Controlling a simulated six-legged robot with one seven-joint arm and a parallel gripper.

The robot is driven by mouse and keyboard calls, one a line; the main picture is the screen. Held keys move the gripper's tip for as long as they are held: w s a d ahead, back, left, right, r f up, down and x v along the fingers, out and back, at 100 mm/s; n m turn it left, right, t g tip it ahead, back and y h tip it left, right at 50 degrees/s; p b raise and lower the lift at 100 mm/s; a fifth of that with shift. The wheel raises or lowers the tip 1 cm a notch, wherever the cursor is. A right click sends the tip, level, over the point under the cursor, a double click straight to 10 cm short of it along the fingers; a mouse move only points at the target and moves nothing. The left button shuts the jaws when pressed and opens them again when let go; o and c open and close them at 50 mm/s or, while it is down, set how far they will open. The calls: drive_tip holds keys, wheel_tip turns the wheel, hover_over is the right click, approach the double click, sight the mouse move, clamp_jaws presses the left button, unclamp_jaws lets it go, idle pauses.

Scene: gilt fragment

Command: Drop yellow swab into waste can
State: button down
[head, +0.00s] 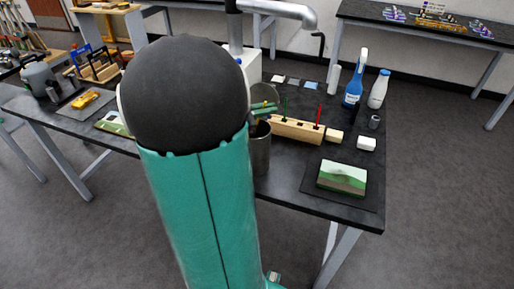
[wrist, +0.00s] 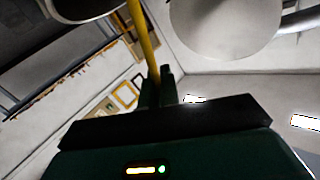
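The yellow swab (wrist: 145,40) shows in the wrist view as a yellow stick running up from between the two dark green fingers of my gripper (wrist: 158,85). The fingers are close together on it. In the head view my gripper (head: 263,108) is partly hidden behind my arm's black joint, and it appears just above a grey metal can (head: 261,155). This can, which looks like the waste can, stands on the dark table, its left side hidden by my arm. I cannot tell whether the swab's lower end is within the can's rim.
A wooden rack (head: 293,131) with a green and a red swab stands right of the can. A small landscape painting (head: 342,177) lies at the front right. A blue spray bottle (head: 353,88) and a white bottle (head: 378,90) stand behind. A grey extraction pipe (head: 285,11) hangs above.

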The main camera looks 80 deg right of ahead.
sight(265, 119)
drive_tip(key=shift+f, duration=1.6)
drive_tip(key=c, duration=1.6)
unclamp_jaws()
drive_tip(key=shift+o, duration=0.2)
drive_tip(key=shift+w+a, duration=0.1)
drive_tip(key=shift+w, duration=0.05)
drive_tip(key=v, duration=1.3)
drive_tip(key=shift+w+a, duration=0.25)
